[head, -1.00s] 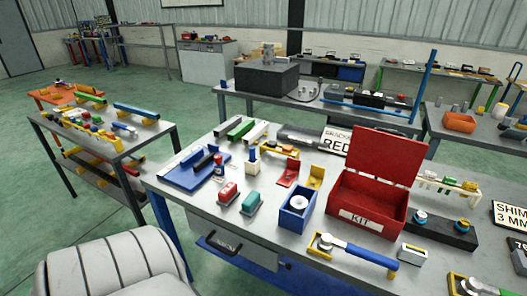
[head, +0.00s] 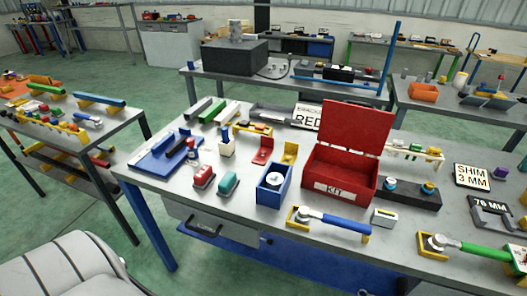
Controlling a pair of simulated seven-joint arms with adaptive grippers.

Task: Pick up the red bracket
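The red bracket (head: 263,150) stands on the grey workbench (head: 150,182), left of a similar yellow bracket (head: 289,151). It is L-shaped, with an upright plate and a foot flat on the bench. It stands behind the blue box (head: 273,187) and left of the open red KIT box (head: 341,181). Nothing covers it. Neither of my grippers shows in the head view.
A blue-handled wrench (head: 335,222) lies at the front edge.

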